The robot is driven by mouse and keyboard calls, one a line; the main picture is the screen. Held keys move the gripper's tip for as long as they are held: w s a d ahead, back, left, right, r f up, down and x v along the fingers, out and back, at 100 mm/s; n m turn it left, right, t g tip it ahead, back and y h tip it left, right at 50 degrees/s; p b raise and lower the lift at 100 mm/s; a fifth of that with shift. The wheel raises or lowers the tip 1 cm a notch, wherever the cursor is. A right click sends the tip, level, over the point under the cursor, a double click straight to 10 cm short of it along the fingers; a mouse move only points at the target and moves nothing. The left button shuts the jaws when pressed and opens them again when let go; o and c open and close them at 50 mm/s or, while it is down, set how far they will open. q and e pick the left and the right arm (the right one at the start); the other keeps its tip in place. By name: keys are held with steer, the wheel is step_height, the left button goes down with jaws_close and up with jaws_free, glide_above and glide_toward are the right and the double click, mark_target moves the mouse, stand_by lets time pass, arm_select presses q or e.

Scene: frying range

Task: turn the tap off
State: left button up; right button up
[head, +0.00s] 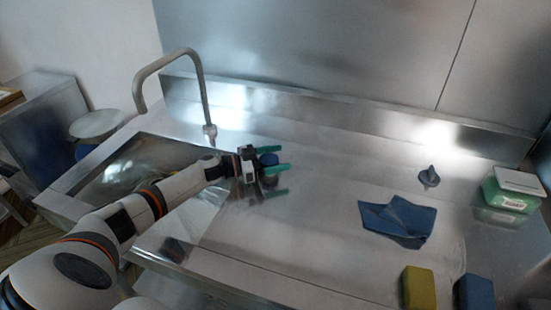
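The tap's tall grey curved spout (205,90) stands at the back left. It arches left over the sink basin (110,180). A round blue knob (268,159) stands on the steel counter to the right of the spout's foot. My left gripper (281,158) reaches in from the left, with its green-tipped fingers on either side of this knob. Whether the fingers press on the knob or stand clear of it I cannot tell. Part of the knob is hidden by the near finger. No running water can be made out. My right gripper is not in view.
A blue cloth (398,220) lies on the counter at the right, with a small grey plug-like piece (429,177) behind it. The counter's middle is clear.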

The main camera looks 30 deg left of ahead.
arm_select(q)
steer(key=b+v, duration=0.1)
steer(key=v, duration=1)
steer(key=shift+a+f+b, duration=0.1)
steer(key=shift+b, duration=0.3)
steer(key=shift+s+a, duration=0.25)
steer(key=shift+s, duration=0.1)
